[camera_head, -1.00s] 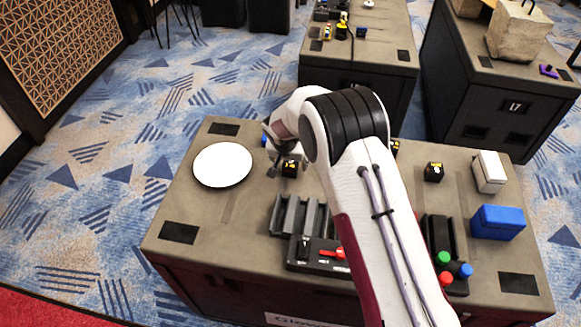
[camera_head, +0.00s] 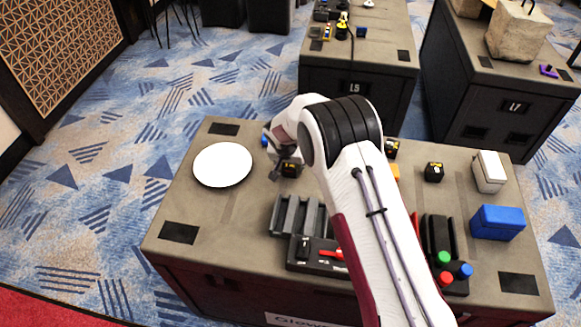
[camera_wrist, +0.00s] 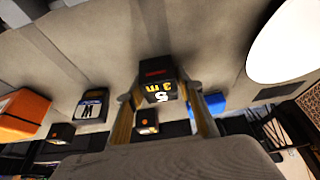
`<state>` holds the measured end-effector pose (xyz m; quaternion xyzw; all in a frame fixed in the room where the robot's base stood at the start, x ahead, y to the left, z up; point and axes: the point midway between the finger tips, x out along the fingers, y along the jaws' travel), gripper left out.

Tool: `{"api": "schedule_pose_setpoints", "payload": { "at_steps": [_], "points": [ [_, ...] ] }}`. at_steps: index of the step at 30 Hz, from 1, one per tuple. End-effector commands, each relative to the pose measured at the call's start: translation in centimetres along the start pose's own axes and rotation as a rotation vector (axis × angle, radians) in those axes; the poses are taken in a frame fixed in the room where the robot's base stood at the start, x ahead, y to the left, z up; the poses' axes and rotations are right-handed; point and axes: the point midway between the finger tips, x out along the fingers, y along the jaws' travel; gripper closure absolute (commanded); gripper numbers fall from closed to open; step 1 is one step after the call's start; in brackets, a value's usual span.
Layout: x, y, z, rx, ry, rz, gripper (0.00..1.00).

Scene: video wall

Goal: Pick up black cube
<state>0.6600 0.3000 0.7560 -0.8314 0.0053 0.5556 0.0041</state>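A black cube with yellow and white markings (camera_wrist: 158,83) sits between the two fingertips of my gripper (camera_wrist: 160,94) in the wrist view. The fingertip pads appear to press on its two sides. In the head view the black cube (camera_head: 290,170) is near the back of the table, right of the white plate, with my gripper (camera_head: 282,172) around it. My arm hides part of the gripper. I cannot tell whether the cube is clear of the table. Other black cubes stand on the table, one at the right (camera_head: 433,172) and one behind my arm (camera_head: 391,148).
A white round plate (camera_head: 222,165) lies left of the gripper. A grey slotted holder (camera_head: 298,215) and a red-handled switch box (camera_head: 318,255) stand in front. A blue box (camera_head: 497,222), a white box (camera_head: 489,171) and coloured buttons (camera_head: 445,258) are at the right. A small blue block (camera_head: 264,140) is behind the gripper.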

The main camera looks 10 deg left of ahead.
Motion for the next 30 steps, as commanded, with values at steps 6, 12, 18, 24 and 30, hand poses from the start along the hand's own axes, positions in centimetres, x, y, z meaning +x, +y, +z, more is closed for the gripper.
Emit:
{"api": "schedule_pose_setpoints", "payload": {
  "at_steps": [6, 12, 18, 24, 30],
  "points": [
    [0.0, 0.0, 0.0, 0.000, 0.000, 0.000, 0.90],
    [-0.1, 0.0, 0.0, 0.000, 0.001, 0.000, 0.90],
    [-0.8, 0.0, -0.4, 0.000, 0.002, -0.001, 0.90],
    [-2.6, 0.0, -1.2, 0.001, 0.002, -0.001, 0.90],
    [-5.4, 0.0, -2.3, 0.001, 0.003, -0.001, 0.90]
  ]
}}
